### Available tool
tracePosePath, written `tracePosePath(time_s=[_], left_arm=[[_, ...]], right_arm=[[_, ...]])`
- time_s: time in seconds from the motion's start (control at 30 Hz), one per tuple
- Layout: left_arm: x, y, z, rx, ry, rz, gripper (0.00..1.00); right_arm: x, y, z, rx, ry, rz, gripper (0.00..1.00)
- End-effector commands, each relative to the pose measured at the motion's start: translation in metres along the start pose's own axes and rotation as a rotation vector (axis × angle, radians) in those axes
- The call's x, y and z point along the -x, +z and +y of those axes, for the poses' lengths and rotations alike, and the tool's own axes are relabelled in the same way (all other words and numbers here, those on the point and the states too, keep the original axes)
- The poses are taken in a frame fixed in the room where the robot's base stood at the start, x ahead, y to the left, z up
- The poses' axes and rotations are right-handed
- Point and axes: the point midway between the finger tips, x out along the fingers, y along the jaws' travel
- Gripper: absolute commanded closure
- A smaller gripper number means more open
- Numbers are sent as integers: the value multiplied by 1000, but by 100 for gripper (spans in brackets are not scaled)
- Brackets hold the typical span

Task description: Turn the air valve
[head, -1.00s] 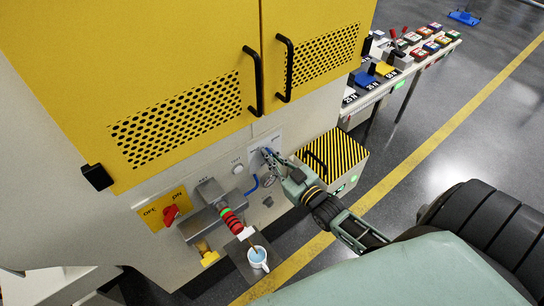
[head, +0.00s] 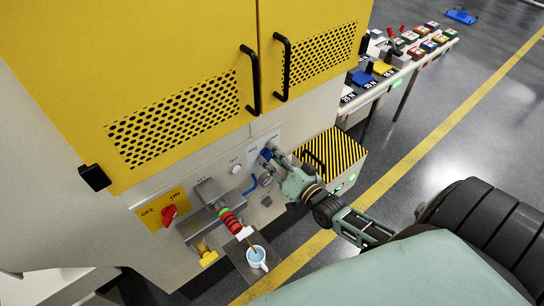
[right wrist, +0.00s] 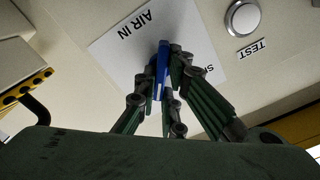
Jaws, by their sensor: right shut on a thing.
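The air valve's blue handle (right wrist: 161,66) stands out from a white plate (right wrist: 110,55) marked AIR IN in the right wrist view. In the head view the blue handle (head: 266,154) is small and partly hidden by the fingers. My right gripper (head: 274,159) is at the plate, its fingers shut on the blue handle from both sides; in the right wrist view the fingers (right wrist: 163,78) close around it. The valve body behind the handle is mostly hidden. My left gripper is not in view.
Yellow doors with black handles (head: 251,82) are above.

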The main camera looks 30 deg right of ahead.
Motion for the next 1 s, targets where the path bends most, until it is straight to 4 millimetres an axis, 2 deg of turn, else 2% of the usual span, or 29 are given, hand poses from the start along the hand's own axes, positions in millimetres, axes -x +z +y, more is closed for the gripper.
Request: tracePosePath(time_s=[0.3, 0.83, 0.87, 1.0], left_arm=[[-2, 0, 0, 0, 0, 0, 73], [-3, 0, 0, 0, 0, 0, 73], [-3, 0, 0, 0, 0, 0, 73], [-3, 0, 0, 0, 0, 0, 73]], right_arm=[[0, 1, 2, -115, 1, -1, 100], [0, 1, 2, -137, 2, -2, 100], [0, 1, 2, -137, 2, -2, 90], [0, 1, 2, -136, 2, -1, 78]])
